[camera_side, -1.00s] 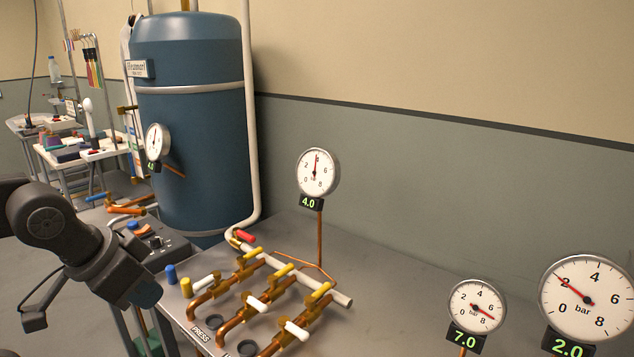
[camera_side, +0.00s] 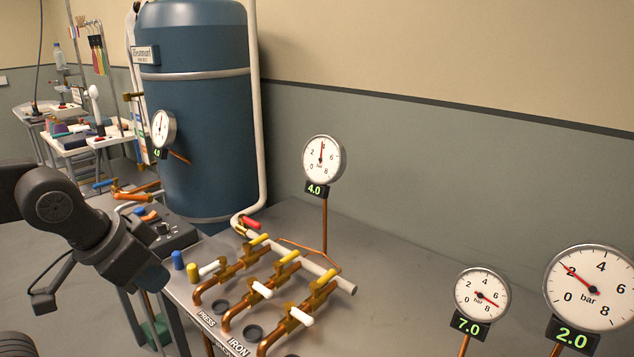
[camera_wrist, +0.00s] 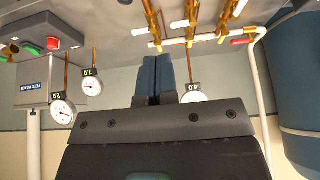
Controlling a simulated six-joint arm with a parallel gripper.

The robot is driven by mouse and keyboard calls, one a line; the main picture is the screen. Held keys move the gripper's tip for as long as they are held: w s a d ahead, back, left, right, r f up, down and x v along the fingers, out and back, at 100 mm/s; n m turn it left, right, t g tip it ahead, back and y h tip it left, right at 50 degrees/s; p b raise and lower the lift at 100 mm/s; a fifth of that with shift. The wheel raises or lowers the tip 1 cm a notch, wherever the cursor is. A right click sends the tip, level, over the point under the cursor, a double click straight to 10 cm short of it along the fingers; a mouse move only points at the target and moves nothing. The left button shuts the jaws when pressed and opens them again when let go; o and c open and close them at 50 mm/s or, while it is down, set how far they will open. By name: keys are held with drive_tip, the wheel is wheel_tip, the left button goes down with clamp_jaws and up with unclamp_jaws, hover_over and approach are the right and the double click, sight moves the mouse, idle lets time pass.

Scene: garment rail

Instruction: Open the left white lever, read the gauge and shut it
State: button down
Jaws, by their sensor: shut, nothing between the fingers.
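Three white levers sit on the copper pipes of the manifold. The left white lever (camera_side: 209,268) slants up to the right, nearer its pipe's line than the middle (camera_side: 262,290) and right (camera_side: 301,316) levers, which lie across theirs. They also show at the top of the wrist view, the left one at the right (camera_wrist: 241,8). The gauge (camera_side: 322,157) on the copper stem behind the manifold has its needle near 4 and a green 4.0 display. My gripper (camera_side: 153,279) is shut and empty, left of the left lever and apart from it; its blue fingers (camera_wrist: 157,62) are together.
Yellow handles (camera_side: 289,257) and a red handle (camera_side: 250,223) sit farther back on the manifold. Gauges reading 7.0 (camera_side: 481,294) and 2.0 (camera_side: 590,289) stand at right. A blue tank (camera_side: 200,110) stands behind.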

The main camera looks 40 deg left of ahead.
sight(214, 269)
idle(0.8)
drive_tip(key=w+a+f+g+h, duration=0.2)
drive_tip(key=w+a+g, duration=0.1)
drive_tip(key=w+a, duration=0.85)
drive_tip(key=w+a+f+h, duration=0.1)
drive_tip(key=a+f, duration=0.2)
drive_tip(key=a, duration=0.6)
drive_tip(key=w+a+f+m+t+h, duration=0.1)
drive_tip(key=a+f, duration=0.3)
drive_tip(key=a, duration=0.5)
drive_tip(key=shift+a+t+h, duration=0.3)
drive_tip(key=shift+h, duration=0.3)
drive_tip(key=x, duration=1)
drive_tip(key=shift+d+f, duration=0.2)
drive_tip(key=shift+d, duration=0.05)
drive_tip(key=shift+d+f, duration=0.2)
drive_tip(key=shift+d, duration=1.55)
